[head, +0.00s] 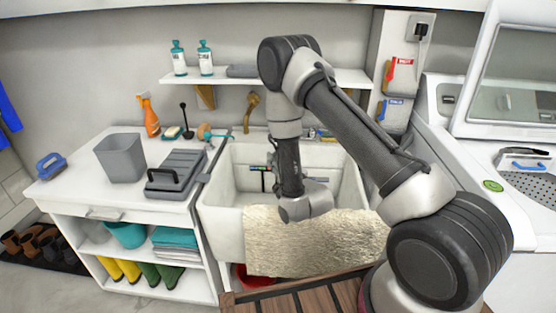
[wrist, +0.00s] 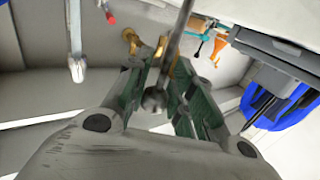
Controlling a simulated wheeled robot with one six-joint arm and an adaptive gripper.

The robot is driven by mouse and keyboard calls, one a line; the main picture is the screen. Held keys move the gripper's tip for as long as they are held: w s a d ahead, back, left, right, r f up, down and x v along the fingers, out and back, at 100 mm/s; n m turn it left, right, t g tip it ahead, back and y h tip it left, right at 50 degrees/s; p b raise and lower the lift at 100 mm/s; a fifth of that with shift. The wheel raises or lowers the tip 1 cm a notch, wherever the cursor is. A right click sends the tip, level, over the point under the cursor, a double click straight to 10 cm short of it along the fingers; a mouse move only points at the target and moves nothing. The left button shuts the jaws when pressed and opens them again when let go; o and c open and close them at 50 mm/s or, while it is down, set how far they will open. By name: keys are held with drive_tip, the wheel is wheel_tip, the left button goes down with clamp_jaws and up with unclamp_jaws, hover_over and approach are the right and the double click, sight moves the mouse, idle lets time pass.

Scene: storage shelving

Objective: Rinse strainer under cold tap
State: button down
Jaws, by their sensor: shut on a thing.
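My gripper (head: 263,170) is low inside the white sink (head: 216,207), small and partly hidden by my arm in the head view. In the wrist view my gripper (wrist: 160,75) is shut on a thin grey rod (wrist: 178,45) with a rounded end. The rod runs out of the frame, so I cannot tell whether it is the strainer's handle. No strainer bowl is plain in either view. A silver spout (wrist: 76,65) shows at the upper left of the wrist view, with a red-tipped piece (wrist: 108,14) beside it. The tap area is largely behind my arm in the head view.
A cream shaggy mat (head: 310,250) hangs over the sink's front. A shelf (head: 340,78) is above the sink. Machines (head: 510,80) stand at right.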

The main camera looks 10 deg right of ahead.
drive_tip(key=w+d+f, duration=0.2)
drive_tip(key=w+d, duration=0.7)
drive_tip(key=w, duration=0.1)
drive_tip(key=shift+d+f, duration=0.25)
drive_tip(key=shift+f, duration=0.1)
idle(0.3)
drive_tip(key=shift+s+d, duration=0.15)
idle(0.4)
drive_tip(key=shift+s+d, duration=0.3)
drive_tip(key=shift+s, duration=0.05)
drive_tip(key=shift+w+a, duration=0.1)
drive_tip(key=shift+w+a, duration=0.3)
drive_tip(key=shift+w, duration=0.05)
drive_tip(key=shift+a, duration=0.1)
